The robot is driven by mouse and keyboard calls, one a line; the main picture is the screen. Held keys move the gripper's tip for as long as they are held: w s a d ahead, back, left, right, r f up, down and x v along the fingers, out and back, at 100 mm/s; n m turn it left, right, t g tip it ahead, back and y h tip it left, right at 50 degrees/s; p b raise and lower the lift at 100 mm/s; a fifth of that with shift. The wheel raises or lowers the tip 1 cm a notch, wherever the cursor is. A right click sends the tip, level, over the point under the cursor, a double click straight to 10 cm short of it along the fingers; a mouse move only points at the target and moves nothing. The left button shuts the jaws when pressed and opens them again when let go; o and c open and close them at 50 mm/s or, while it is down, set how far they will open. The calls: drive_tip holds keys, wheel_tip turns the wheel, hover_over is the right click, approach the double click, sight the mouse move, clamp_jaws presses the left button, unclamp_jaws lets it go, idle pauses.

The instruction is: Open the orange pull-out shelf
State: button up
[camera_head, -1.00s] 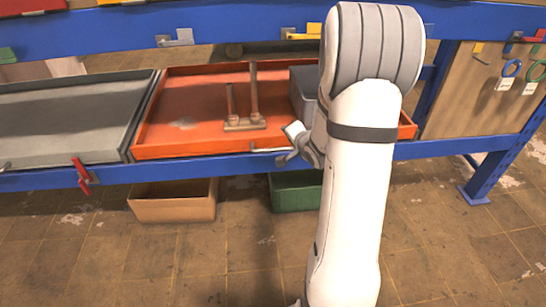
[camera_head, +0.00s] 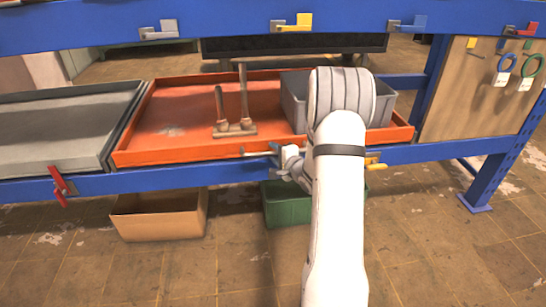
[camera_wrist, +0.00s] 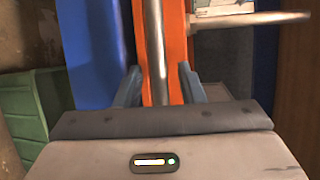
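The orange pull-out shelf (camera_head: 180,110) is a shallow tray resting in the blue rack, its front lip just behind the blue front beam. A thin metal handle (camera_head: 262,152) runs along its front face. My gripper (camera_head: 287,163) is at the right part of this handle, partly hidden by my arm in the head view. In the wrist view, the handle bar (camera_wrist: 155,50) runs between the two blue-grey fingers of my gripper (camera_wrist: 160,85). Gaps show on both sides of the bar, so the fingers are open around it. The shelf's orange front (camera_wrist: 174,45) is behind the bar.
A red latch (camera_head: 60,187) and a yellow-handled latch (camera_head: 375,165) sit on the front beam. Tan (camera_head: 160,218) and green (camera_head: 285,205) boxes are below.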

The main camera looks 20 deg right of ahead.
drive_tip(key=shift+w, duration=0.25)
drive_tip(key=shift+c, duration=0.3)
clamp_jaws()
